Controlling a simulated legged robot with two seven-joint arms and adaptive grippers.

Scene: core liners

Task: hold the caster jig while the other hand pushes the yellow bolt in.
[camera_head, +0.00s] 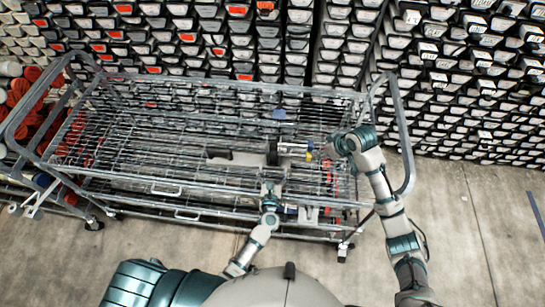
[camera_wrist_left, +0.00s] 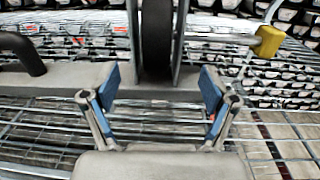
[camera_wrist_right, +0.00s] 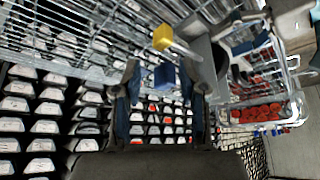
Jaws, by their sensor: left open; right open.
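The caster jig (camera_head: 272,152) is on the wire cart, with a dark wheel (camera_wrist_left: 157,40) between metal side plates and a grey base (camera_wrist_left: 60,82). The yellow bolt (camera_head: 309,152) sticks out to the jig's right; its square yellow head also shows in the left wrist view (camera_wrist_left: 268,42) and the right wrist view (camera_wrist_right: 163,37). My left gripper (camera_head: 270,188) is open in front of the jig, its blue-padded fingers (camera_wrist_left: 160,88) either side of the wheel's lower part; contact cannot be told. My right gripper (camera_head: 332,147) is open to the right of the bolt head, apart from it.
The wire cart (camera_head: 165,187) has raised tube end frames, the right one (camera_head: 396,120) close to my right arm. A dark handle (camera_wrist_left: 25,52) lies left of the wheel. A blue block (camera_wrist_right: 165,75) shows below the bolt head. Stacked core liners fill the back.

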